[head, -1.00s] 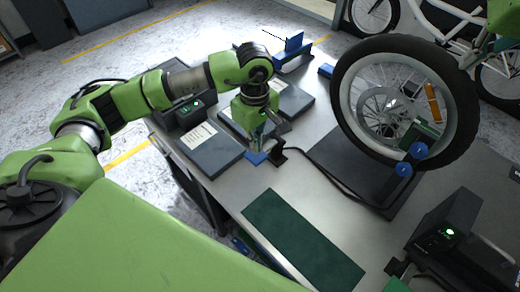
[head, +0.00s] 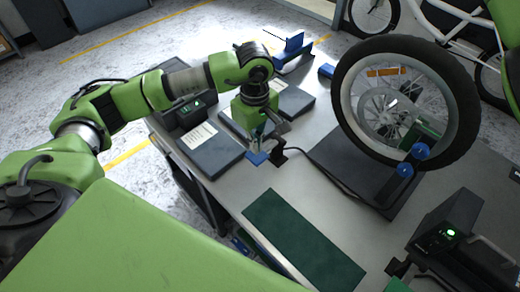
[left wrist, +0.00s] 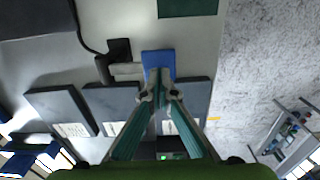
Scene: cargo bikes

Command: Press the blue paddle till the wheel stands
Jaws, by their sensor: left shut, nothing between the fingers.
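The blue paddle (head: 257,158) sits near the left edge of the metal bench, beside a black block with a cable. It also shows in the left wrist view (left wrist: 158,62). My left gripper (head: 257,148) is shut and empty, pointing down with its fingertips at the paddle. In the left wrist view the fingertips (left wrist: 159,76) overlap the paddle; I cannot tell whether they press it. The wheel (head: 468,105), with a black tyre and an orange reflector now near its top, stands upright in a stand with blue rollers.
Dark flat boxes (head: 213,158) lie close to my left gripper. A dark green mat (head: 302,240) lies at the bench front. A black device with a green light (head: 450,232) stands at the right. A white bike (head: 440,20) is behind.

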